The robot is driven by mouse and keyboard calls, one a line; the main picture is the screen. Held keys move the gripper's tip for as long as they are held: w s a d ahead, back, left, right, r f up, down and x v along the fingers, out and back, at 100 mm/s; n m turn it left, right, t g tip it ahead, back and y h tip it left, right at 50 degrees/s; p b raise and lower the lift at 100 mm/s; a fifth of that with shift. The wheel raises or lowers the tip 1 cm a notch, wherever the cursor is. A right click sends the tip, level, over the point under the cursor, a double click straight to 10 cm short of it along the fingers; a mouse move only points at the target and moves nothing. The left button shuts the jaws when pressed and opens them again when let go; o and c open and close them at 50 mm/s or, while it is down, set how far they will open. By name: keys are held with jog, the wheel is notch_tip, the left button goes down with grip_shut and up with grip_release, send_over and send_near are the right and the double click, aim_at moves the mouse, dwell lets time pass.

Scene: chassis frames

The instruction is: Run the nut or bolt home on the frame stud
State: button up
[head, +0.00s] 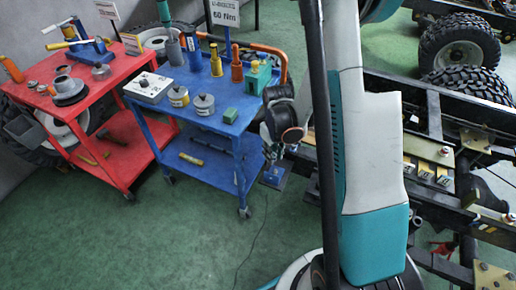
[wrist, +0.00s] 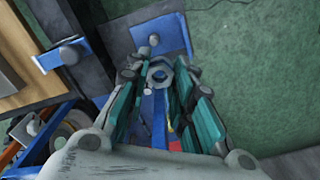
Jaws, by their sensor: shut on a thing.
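In the head view my gripper (head: 276,150) hangs between the blue cart and the dark chassis frame (head: 434,122); the nut cannot be made out there. A blue plate (wrist: 172,32) lies beyond the fingertips in the wrist view, apart from the nut as far as I can tell. Which stud on the frame is the task's one, I cannot tell.
A blue cart (head: 222,125) with tools, cans and a 60 Nm sign (head: 223,12) stands left of my gripper. A red cart (head: 98,128) stands further left. Yellow labelled plates (head: 428,174) sit on the frame. My arm hides part of the frame. Green floor is clear in front.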

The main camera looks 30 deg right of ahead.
aim_at(276, 170)
jog(key=shift+s+d+f, duration=0.35)
jog(key=shift+d+f, duration=0.3)
jog(key=shift+f, duration=0.15)
jog(key=shift+f+b, duration=1.5)
jog(key=shift+f, duration=0.65)
jog(key=shift+f+b, duration=0.5)
jog(key=shift+b, duration=0.05)
jog(key=shift+f+b, duration=0.65)
jog(key=shift+b, duration=0.7)
dwell(0.7)
jog(key=shift+f, duration=0.4)
dwell(0.5)
jog(key=shift+o, duration=0.9)
grip_shut()
jog(key=m, duration=0.5)
jog(key=shift+m, duration=0.4)
